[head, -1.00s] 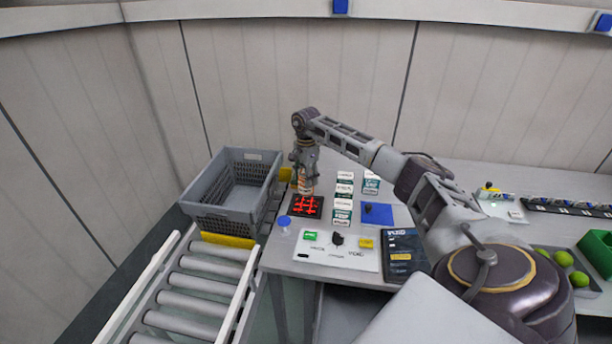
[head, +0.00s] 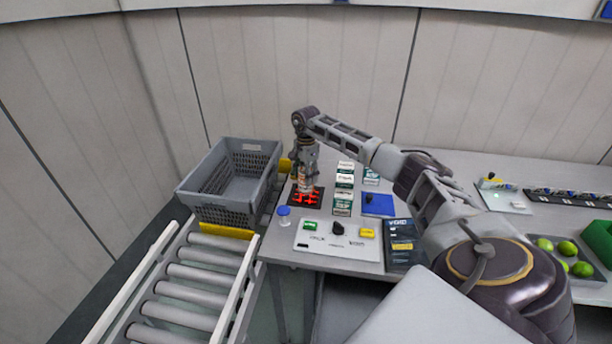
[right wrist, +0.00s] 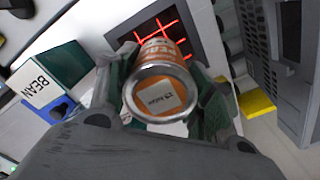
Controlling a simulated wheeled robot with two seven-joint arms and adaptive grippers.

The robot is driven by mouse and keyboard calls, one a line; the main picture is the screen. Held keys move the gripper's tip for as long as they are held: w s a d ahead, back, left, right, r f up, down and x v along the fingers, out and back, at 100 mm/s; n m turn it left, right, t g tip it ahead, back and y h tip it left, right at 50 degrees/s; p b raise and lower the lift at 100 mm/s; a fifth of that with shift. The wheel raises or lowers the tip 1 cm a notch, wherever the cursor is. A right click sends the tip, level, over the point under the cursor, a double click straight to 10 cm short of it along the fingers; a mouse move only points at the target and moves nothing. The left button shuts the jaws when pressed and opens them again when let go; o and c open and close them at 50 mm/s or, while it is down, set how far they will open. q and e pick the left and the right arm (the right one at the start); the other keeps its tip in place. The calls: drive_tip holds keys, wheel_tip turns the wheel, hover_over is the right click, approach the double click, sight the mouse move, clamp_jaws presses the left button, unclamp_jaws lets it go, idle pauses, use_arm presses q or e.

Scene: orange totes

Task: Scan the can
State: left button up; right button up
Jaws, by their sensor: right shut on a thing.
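An orange can with a silver rim (right wrist: 160,90) is held between the fingers of my right gripper (right wrist: 165,95). A pale label shows on the can's end facing the wrist camera. In the head view my right gripper (head: 305,180) points down at the black scanner plate with glowing red lines (head: 308,198). The can (head: 306,184) is mostly hidden by the gripper there. The wrist view shows the scanner's red lines (right wrist: 150,28) just beyond the can. I cannot tell whether the can touches the plate. My left gripper is not in view.
A grey crate (head: 190,205) stands left of the scanner, at the end of a roller conveyor (head: 180,290). Stacked labelled boxes (head: 343,190), a blue square (head: 378,205) and a button panel (head: 338,238) lie close by. A small blue-capped container (head: 283,215) stands in front.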

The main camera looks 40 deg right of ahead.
drive_tip(key=shift+r+p, duration=0.4)
drive_tip(key=shift+r, duration=0.2)
drive_tip(key=shift+r+p, duration=0.7)
drive_tip(key=shift+r, duration=0.3)
drive_tip(key=shift+r+p, duration=0.45)
drive_tip(key=shift+r, duration=0.3)
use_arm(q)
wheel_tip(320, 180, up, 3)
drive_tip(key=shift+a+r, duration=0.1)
